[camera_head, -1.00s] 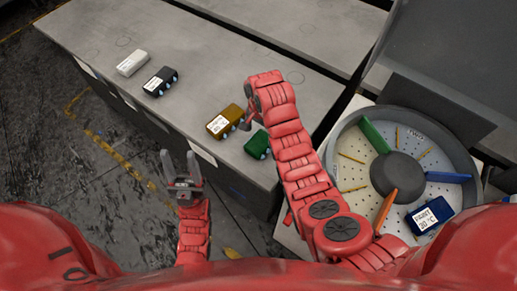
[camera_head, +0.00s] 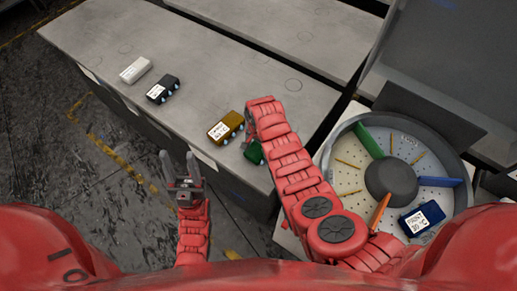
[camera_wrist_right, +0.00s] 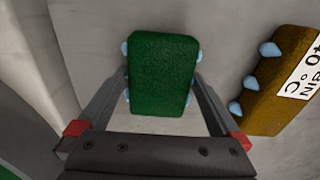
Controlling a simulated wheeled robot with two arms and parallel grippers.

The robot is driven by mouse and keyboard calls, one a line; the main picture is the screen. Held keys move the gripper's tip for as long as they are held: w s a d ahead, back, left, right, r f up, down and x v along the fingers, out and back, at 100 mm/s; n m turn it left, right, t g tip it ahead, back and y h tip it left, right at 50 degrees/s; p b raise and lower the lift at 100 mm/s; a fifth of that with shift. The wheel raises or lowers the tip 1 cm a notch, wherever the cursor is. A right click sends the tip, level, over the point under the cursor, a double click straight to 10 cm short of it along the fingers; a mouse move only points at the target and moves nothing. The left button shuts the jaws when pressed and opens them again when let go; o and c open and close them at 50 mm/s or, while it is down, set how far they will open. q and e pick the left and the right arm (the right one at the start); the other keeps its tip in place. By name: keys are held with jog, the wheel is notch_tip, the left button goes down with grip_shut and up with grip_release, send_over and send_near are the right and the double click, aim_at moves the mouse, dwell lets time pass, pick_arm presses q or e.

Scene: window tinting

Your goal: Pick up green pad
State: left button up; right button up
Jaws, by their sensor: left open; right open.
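The green pad (camera_head: 254,153) lies on the grey table near its front right edge, partly hidden by my right arm in the head view. In the right wrist view the green pad (camera_wrist_right: 162,75) is a dark green block with light blue knobs on its sides. My right gripper (camera_wrist_right: 160,95) is open, with its fingers on either side of the pad; I cannot tell whether they touch it. In the head view the right gripper's fingertips are hidden behind the arm. My left gripper (camera_head: 180,165) is open and empty in front of the table, over the floor.
A brown pad (camera_head: 225,127) with a white label lies close to the left of the green one. A black pad (camera_head: 163,89) and a white pad (camera_head: 135,70) lie further left. A round divided tray (camera_head: 348,150) at the right holds a blue pad (camera_head: 421,217).

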jog(key=shift+c, duration=0.2)
jog(key=c, duration=1.1)
jog(key=shift+c, duration=0.2)
jog(key=shift+r, duration=0.15)
